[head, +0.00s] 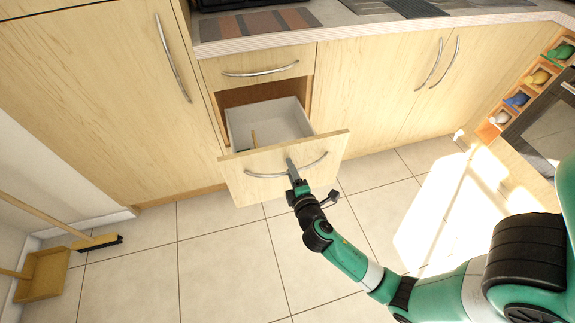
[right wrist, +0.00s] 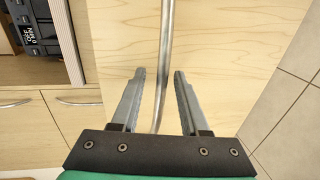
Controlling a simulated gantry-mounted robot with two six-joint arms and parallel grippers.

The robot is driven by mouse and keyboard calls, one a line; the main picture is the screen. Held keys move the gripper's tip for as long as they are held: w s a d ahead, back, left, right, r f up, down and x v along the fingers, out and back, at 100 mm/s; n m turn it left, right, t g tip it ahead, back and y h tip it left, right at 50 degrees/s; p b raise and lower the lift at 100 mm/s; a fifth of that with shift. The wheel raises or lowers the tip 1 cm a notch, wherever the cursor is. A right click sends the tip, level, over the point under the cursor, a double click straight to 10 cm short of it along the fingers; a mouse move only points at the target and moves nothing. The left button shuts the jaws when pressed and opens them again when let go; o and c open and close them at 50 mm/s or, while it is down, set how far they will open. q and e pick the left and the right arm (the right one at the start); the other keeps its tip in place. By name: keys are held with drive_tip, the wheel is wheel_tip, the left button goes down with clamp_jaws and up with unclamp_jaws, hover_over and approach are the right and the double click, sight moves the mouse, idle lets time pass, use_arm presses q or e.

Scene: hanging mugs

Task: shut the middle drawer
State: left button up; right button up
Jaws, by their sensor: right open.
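The middle drawer (head: 284,167) is pulled well out of the cabinet, below a shut top drawer (head: 255,67). Its white inside shows, with a small wooden-looking item (head: 253,139) in it. A curved metal handle (head: 262,175) runs across its front; the handle also shows in the right wrist view (right wrist: 165,50). My right gripper (head: 291,166) is at the drawer front, at the middle of the handle. In the right wrist view, my right gripper (right wrist: 161,75) is open, with its fingers on either side of the handle bar and gaps showing. My left gripper is out of view.
Tall cabinet doors (head: 110,90) stand to the left and more doors (head: 385,85) to the right, under a countertop (head: 340,28). A broom (head: 95,242) and dustpan (head: 43,276) are at the left wall. Colored mugs (head: 537,77) sit in cubbies at right. The tiled floor ahead is clear.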

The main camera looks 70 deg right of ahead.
clamp_jaws()
idle(1.5)
